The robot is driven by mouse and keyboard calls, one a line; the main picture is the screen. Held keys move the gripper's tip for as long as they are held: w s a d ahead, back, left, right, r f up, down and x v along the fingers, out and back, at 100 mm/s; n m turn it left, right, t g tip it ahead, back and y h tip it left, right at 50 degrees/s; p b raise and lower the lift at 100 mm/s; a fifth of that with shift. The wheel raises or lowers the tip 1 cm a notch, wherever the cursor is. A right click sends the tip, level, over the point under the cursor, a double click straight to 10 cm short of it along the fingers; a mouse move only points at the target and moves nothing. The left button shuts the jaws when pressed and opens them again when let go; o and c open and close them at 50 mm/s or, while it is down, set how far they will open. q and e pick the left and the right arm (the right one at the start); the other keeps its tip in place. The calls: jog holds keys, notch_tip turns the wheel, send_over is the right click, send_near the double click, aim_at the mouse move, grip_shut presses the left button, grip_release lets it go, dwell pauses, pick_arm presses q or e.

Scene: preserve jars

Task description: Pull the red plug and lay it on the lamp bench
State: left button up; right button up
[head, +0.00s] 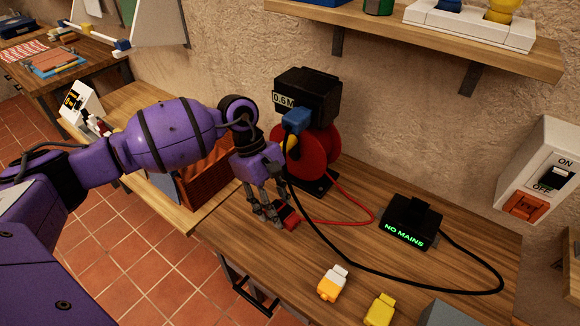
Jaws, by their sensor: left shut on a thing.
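My left gripper (277,219) comes in from the left and points down over the front wooden bench (232,232). It is shut on the red plug (291,219), which shows partly between and beside the fingers. A red cable (345,221) runs from the plug in a loop to the right and back towards a red round device (318,155) with a black box on top marked 0.6M (308,93). I cannot tell whether the plug touches the bench top. No lamp is clearly recognisable, so I cannot tell which bench is the lamp bench. My right gripper is out of view.
A blue plug (296,120) sits on the red device's front. A black unit (411,222) reads NO MAINS, with a black cable looping across the bench. A switch box (545,165) is on the wall.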

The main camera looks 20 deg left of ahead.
pick_arm(q)
jog(key=shift+w+a+f+n, duration=0.1)
jog(key=shift+w+f+n, duration=0.25)
jog(key=shift+w+n, duration=0.1)
jog(key=shift+w, duration=0.2)
jog(key=shift+s+r, duration=0.1)
jog(key=shift+s, duration=0.2)
notch_tip(320, 180, down, 2)
jog(key=shift+f+b, duration=0.1)
jog(key=shift+b, duration=0.5)
notch_tip(320, 180, down, 5)
jog(key=shift+r+b, duration=0.1)
jog(key=shift+b, duration=1.15)
jog(key=shift+f, duration=0.35)
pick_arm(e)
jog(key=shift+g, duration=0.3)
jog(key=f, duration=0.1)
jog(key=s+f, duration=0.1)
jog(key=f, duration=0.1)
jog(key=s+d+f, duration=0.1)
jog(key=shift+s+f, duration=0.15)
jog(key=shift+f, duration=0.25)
